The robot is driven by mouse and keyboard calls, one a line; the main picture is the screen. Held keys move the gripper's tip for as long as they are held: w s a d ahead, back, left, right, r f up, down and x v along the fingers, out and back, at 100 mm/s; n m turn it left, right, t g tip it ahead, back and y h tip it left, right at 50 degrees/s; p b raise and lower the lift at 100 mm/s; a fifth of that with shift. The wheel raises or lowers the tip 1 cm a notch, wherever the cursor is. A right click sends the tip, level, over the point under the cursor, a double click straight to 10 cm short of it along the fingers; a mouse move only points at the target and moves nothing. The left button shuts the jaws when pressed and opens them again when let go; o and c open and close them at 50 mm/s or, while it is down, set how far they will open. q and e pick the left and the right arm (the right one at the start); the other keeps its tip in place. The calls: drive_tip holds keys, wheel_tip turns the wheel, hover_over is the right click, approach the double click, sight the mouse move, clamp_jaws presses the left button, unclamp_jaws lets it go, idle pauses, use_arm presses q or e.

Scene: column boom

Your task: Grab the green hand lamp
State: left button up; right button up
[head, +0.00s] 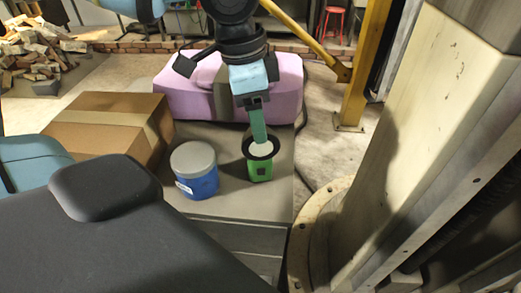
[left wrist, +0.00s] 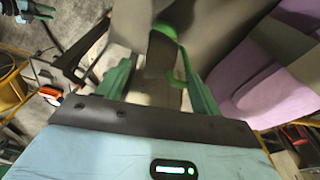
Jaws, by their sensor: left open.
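The green hand lamp (head: 261,169) stands upright near the right edge of the grey cabinet top, with a black rim and a pale lens facing up. My left gripper (head: 258,136) reaches down from above, its green fingers overlapping the lamp's rim in the head view; contact cannot be told. In the left wrist view the two fingers (left wrist: 160,72) are apart. Bright green parts of the lamp (left wrist: 164,29), with a curved handle, show ahead between them. My right gripper is not seen.
A blue tub with a grey lid (head: 195,170) stands just left of the lamp. A cardboard box (head: 108,125) is farther left, and a pink case (head: 180,90) lies behind. A large pale column (head: 405,130) rises at right. Bare top shows between tub and lamp.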

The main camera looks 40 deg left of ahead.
use_arm(q)
drive_tip(key=shift+w+d+f, duration=0.15)
drive_tip(key=shift+w+f, duration=0.05)
drive_tip(key=shift+f, duration=1.2)
drive_tip(key=shift+w+d+f, duration=0.1)
drive_tip(key=shift+w+f, duration=0.1)
drive_tip(key=shift+f, duration=1.15)
drive_tip(key=c, duration=1.2)
drive_tip(key=shift+r, duration=0.1)
wheel_tip(320, 180, up, 10)
